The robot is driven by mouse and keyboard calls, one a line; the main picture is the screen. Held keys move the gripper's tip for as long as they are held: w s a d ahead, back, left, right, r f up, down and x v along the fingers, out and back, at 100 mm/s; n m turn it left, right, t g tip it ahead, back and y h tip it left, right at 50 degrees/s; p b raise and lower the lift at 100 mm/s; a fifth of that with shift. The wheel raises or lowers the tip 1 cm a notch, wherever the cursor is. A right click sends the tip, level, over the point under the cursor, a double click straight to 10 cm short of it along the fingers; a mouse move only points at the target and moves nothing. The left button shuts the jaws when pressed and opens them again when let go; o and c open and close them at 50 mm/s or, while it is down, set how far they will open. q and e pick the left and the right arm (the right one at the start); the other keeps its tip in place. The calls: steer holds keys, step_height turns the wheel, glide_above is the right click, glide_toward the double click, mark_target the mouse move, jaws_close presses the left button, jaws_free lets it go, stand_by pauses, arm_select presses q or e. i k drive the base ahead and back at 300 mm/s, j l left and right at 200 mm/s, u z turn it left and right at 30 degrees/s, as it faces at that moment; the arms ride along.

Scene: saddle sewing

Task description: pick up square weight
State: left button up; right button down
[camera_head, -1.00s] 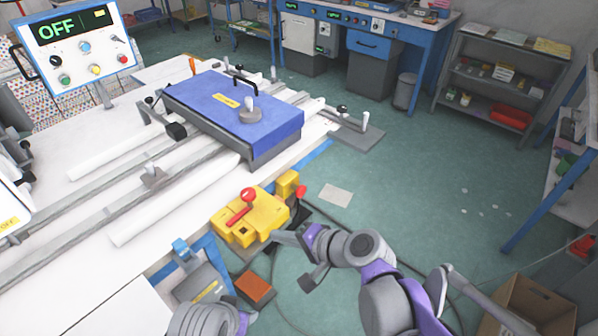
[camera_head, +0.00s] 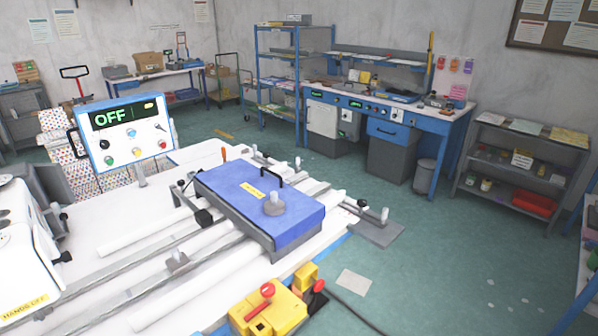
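No gripper shows in the head view now. A small grey block with a post on top (camera_head: 177,262) sits on the white sewing table (camera_head: 130,265), among the rails left of the blue box. It may be the square weight, but it is too small to be sure of its shape. A rounder grey weight with a knob (camera_head: 274,204) stands on the lid of the blue box (camera_head: 235,199).
A control panel (camera_head: 124,132) reading OFF stands at the table's left. A yellow box with red knobs (camera_head: 268,312) is at the near edge. A blue workbench (camera_head: 400,115), a grey shelf (camera_head: 520,165) and a bin (camera_head: 425,176) stand behind. The green floor at right is mostly clear.

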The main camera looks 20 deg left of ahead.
mark_target(178, 263)
steer(key=i+j+u, duration=0.1)
steer(key=u, duration=0.4)
steer(key=i+j+u, duration=0.15)
steer(key=u, duration=0.35)
steer(key=i+j+u, duration=0.1)
steer(key=u, duration=0.4)
steer(key=i+l, duration=0.1)
steer(key=l, duration=1.25)
steer(key=l+u, duration=0.75)
